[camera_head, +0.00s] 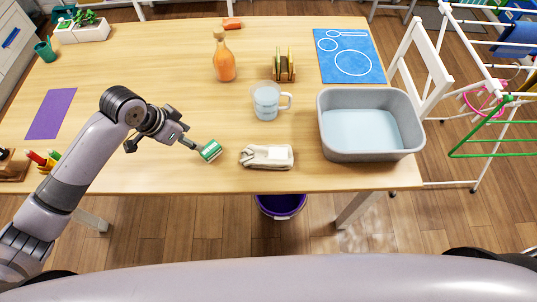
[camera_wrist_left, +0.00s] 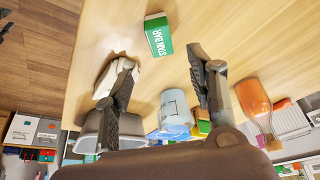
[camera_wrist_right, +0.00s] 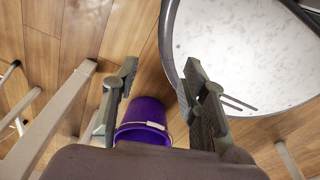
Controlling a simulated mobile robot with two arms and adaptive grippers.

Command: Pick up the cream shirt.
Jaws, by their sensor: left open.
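The cream shirt (camera_head: 266,157) lies folded in a small bundle near the table's front edge, with a pale patch on its right part. In the left wrist view the shirt (camera_wrist_left: 106,78) is partly hidden behind one finger. My left gripper (camera_head: 186,141) is open and empty above the table, left of the shirt and apart from it. A green and white stain bar (camera_head: 210,150) lies on the table between the gripper and the shirt. My right gripper (camera_wrist_right: 160,78) is open and empty over the floor, seen only in the right wrist view.
A grey basin (camera_head: 370,148) stands right of the shirt. A clear mug (camera_head: 267,100) stands behind the shirt, with an orange bottle (camera_head: 224,62) and a rack (camera_head: 284,66) farther back. A purple bucket (camera_head: 281,205) is on the floor. The table left of the mug is mostly clear.

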